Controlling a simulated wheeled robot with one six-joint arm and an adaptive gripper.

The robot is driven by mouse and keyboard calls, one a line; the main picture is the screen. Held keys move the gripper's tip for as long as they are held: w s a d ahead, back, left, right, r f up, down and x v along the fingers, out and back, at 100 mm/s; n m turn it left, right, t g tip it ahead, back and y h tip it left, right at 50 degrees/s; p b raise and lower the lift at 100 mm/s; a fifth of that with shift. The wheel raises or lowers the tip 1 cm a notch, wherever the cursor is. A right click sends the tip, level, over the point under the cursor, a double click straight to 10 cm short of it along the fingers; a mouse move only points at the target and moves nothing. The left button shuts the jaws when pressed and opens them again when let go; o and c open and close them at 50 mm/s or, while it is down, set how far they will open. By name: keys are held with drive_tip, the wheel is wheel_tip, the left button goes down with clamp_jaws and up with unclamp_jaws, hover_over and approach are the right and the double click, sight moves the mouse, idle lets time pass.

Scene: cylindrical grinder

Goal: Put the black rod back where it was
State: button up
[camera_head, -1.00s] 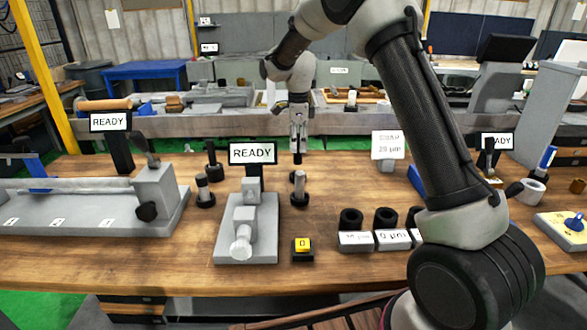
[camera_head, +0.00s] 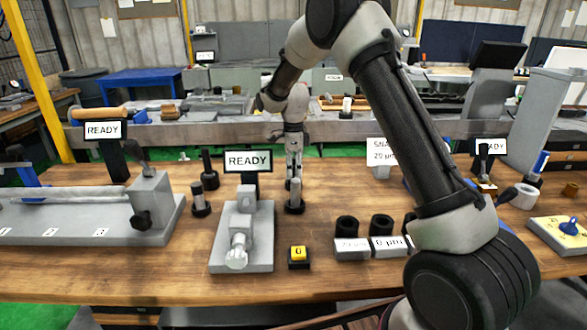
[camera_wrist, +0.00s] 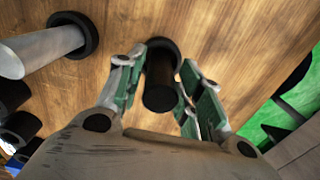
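In the wrist view the black rod (camera_wrist: 160,92) stands in or over a round black base (camera_wrist: 166,50), between the fingers of my gripper (camera_wrist: 160,76). The fingers are spread; a gap shows on the left side of the rod, and the right finger is very close to it. I cannot tell if that finger touches. In the head view my gripper (camera_head: 294,178) points down behind a grey pin in a black holder (camera_head: 295,197), and the black rod is hidden there.
Another black rod in a base (camera_head: 208,168) and another grey pin (camera_head: 199,198) stand further left. A grey fixture (camera_head: 240,235) with a READY screen (camera_head: 248,161) is left of my gripper. A yellow-topped box (camera_head: 299,254) and black rings (camera_head: 347,226) are in front.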

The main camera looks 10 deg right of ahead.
drive_tip(key=shift+r, duration=0.1)
wheel_tip(320, 180, up, 12)
drive_tip(key=shift+f, duration=0.25)
drive_tip(key=shift+r, duration=0.45)
drive_tip(key=s+d+r+n+t, duration=0.1)
drive_tip(key=s+d+r+n, duration=0.5)
drive_tip(key=s, duration=0.4)
drive_tip(key=s+d+r+n+t, duration=0.1)
drive_tip(key=s+d+r+n, duration=0.3)
drive_tip(key=s+r, duration=0.5)
drive_tip(key=s+d+f+n, duration=0.1)
drive_tip(key=s+n, duration=0.2)
drive_tip(key=s, duration=0.4)
drive_tip(key=s+d+f+n+t, duration=0.1)
drive_tip(key=s+d+f+n, duration=0.1)
drive_tip(key=s, duration=0.5)
drive_tip(key=s+d+f+n+t, duration=0.1)
drive_tip(key=s+d+f+n, duration=0.1)
drive_tip(key=s+n, duration=0.3)
drive_tip(key=s, duration=0.3)
drive_tip(key=shift+f, duration=0.2)
